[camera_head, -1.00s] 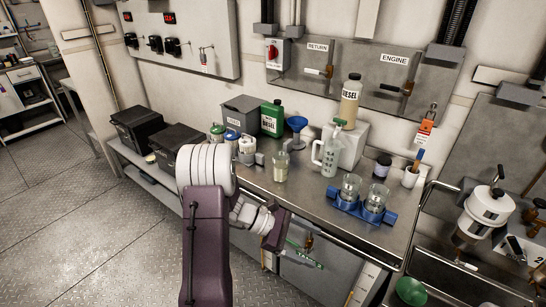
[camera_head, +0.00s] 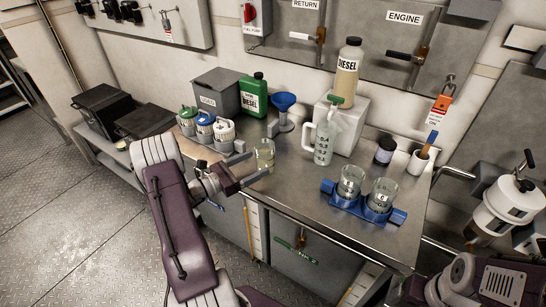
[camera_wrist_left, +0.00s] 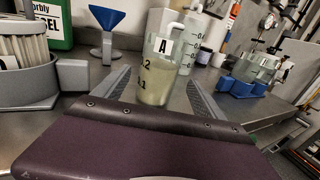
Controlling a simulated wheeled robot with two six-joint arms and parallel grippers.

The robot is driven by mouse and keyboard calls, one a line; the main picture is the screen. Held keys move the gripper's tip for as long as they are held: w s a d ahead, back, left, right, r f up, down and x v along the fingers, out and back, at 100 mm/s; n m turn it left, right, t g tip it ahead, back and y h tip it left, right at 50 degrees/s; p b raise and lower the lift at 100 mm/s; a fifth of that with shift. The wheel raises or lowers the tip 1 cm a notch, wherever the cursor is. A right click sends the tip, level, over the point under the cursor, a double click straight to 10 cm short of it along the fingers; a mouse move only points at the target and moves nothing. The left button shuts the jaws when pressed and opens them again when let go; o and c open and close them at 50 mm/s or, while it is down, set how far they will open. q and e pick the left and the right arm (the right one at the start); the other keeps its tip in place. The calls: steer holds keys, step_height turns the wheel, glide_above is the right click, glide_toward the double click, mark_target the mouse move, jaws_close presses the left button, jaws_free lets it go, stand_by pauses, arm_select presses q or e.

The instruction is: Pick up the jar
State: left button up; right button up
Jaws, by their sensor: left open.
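The jar (camera_head: 264,154) is a clear glass with pale yellowish liquid and stands upright on the steel bench near its front edge. In the left wrist view the jar (camera_wrist_left: 156,88) carries a letter A label and level marks. My left gripper (camera_head: 250,167) is open and level at the jar, coming from the front left. In the wrist view one finger shows on each side of the jar, with a gap to both. I cannot tell how deep the jar sits between the fingers. My right gripper is out of view; part of my right arm shows at lower right.
A tray of filter cups (camera_head: 212,143) stands left of the jar. A blue funnel (camera_head: 284,108) and green can (camera_head: 254,97) are behind it. A jug (camera_head: 324,142) and a blue holder with two beakers (camera_head: 361,206) are to the right. Bare bench lies between jar and holder.

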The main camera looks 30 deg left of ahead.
mark_target(272, 145)
arm_select(q)
steer(key=x, duration=0.2)
steer(key=shift+w, duration=0.3)
steer(key=shift+w+d, duration=0.35)
steer(key=shift+w, duration=0.15)
steer(key=x, duration=0.4)
steer(key=shift+r, duration=0.2)
steer(key=shift+w+d, duration=0.1)
steer(key=shift+w, duration=0.25)
steer(key=shift+s, duration=0.1)
steer(key=c, duration=1.7)
steer(key=shift+r, duration=0.55)
step_height(272, 145, up, 3)
steer(key=shift+p, duration=0.3)
steer(key=d+r, duration=0.6)
steer(key=d, duration=0.5)
steer(key=shift+w+d+r+p, duration=0.25)
steer(key=shift+w+r+p, duration=0.05)
steer(key=shift+r+p, duration=0.15)
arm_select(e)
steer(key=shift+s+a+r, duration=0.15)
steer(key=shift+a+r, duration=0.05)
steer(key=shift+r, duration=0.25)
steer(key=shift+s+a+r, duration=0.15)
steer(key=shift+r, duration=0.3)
